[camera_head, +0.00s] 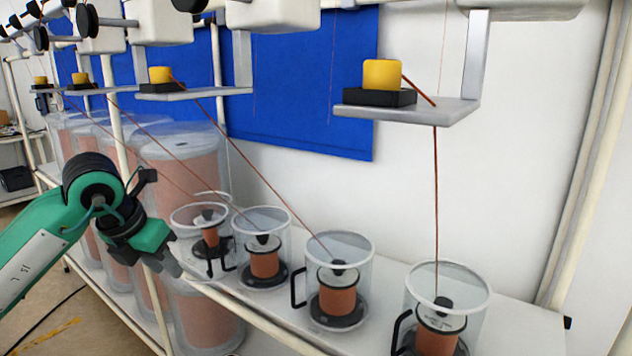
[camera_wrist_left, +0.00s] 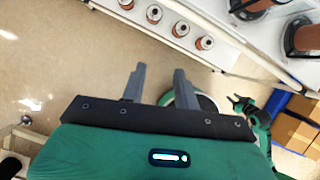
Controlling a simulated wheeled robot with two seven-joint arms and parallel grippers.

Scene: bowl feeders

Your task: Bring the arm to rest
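My left arm comes in from the left in the head view, green and black. Its gripper (camera_head: 168,262) hangs in front of the shelf edge, left of the clear cups. In the left wrist view the two grey fingers of this gripper (camera_wrist_left: 160,84) stand apart with nothing between them, over the floor. My right gripper is not in the head view. A small green and black part of mine at the right of the left wrist view may be it, too small to read.
Clear cups with copper spools, such as this one (camera_head: 338,262), line the white shelf (camera_head: 512,318). Large clear drums (camera_head: 185,165) stand behind. Brackets (camera_head: 440,110) with yellow blocks hang above, with copper strands running down. Cardboard boxes (camera_wrist_left: 297,125) are at right. Floor (camera_wrist_left: 60,60) is open.

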